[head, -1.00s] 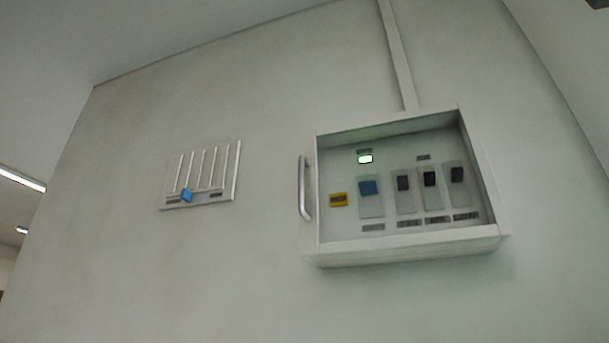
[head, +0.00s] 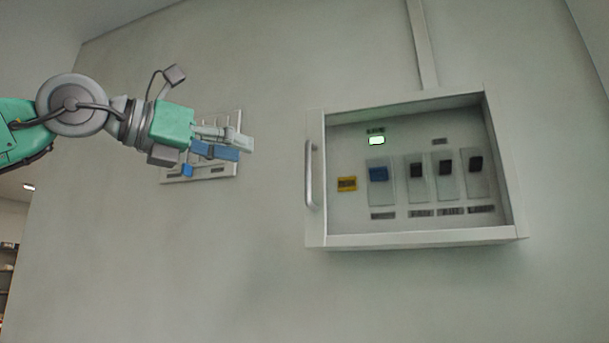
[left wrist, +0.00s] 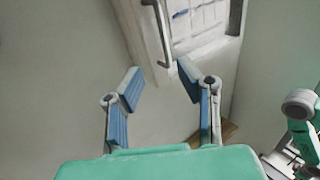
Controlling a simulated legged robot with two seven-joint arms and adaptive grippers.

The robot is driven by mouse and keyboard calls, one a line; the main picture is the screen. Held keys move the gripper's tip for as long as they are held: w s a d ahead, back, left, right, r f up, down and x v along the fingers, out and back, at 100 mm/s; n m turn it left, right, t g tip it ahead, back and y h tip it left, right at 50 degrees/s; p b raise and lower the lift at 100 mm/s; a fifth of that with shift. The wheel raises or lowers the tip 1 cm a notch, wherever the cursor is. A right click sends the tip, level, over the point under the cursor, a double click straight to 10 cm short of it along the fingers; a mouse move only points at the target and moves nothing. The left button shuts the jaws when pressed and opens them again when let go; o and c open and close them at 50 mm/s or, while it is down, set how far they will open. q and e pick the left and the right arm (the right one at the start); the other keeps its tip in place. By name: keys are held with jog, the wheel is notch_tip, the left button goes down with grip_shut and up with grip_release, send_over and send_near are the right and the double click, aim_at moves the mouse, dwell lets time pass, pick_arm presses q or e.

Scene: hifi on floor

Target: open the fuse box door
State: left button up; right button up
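The fuse box (head: 415,245) hangs on the wall at the right of the head view. Its framed door looks closed, and switches show through its window. An upright metal door handle (head: 310,175) is on the left side of the door. My left gripper (head: 245,148) is left of the handle in the head view, apart from it. In the left wrist view, the blue-padded fingers of my left gripper (left wrist: 160,68) are spread and empty. The handle (left wrist: 160,35) shows beyond the fingertips, near the top. My right gripper is not in view.
A conduit (head: 422,45) runs up from the box. The wall below is clear. Shelves (head: 8,275) show at far left.

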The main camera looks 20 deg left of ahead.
pick_arm(q)
jog(key=p, duration=0.3)
send_over(308, 195)
jog(key=a, duration=0.1)
jog(key=shift+w+d+r, duration=0.1)
jog(key=shift+w+d, duration=0.2)
jog(key=shift+w, duration=0.1)
grip_shut()
jog(key=shift+s, duration=0.1)
